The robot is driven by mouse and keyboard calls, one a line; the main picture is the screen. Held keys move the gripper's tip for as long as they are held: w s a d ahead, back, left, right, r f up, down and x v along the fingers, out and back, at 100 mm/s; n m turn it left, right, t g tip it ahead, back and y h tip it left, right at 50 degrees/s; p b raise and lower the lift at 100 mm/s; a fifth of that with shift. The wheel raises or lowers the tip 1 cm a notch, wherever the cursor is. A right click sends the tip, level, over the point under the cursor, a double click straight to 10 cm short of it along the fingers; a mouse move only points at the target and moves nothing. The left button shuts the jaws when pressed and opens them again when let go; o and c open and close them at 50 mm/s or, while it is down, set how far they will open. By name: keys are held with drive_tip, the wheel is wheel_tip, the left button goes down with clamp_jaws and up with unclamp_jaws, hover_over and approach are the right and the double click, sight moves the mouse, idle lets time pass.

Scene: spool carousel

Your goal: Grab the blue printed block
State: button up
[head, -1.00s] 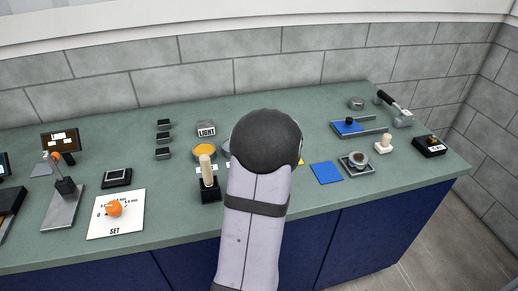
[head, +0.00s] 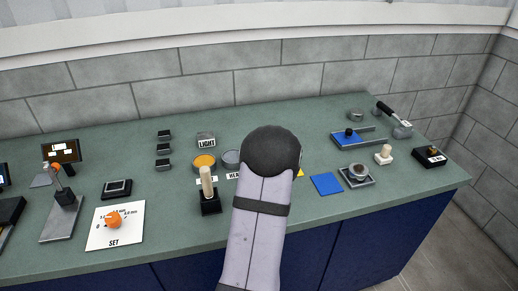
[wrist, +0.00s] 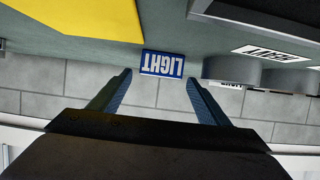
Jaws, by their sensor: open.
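The two fingers are apart, with nothing gripped. I cannot tell how far beyond the tips the block is, and neither finger visibly touches it. In the head view I cannot make out this block or my gripper; my own arm covers the middle of the counter.
A yellow sheet (wrist: 85,18) lies left in the wrist view; grey round pieces (wrist: 232,70) stand right of the block.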

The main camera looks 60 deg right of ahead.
drive_tip(key=shift+p+x, duration=0.3)
drive_tip(key=shift+x, duration=1.35)
drive_tip(key=shift+f, duration=0.1)
drive_tip(key=c, duration=1.4)
wheel_tip(320, 180, up, 10)
drive_tip(key=shift+f+p, duration=0.2)
drive_tip(key=shift+p, duration=0.3)
drive_tip(key=shift+s+r, duration=0.15)
drive_tip(key=shift+r, duration=0.2)
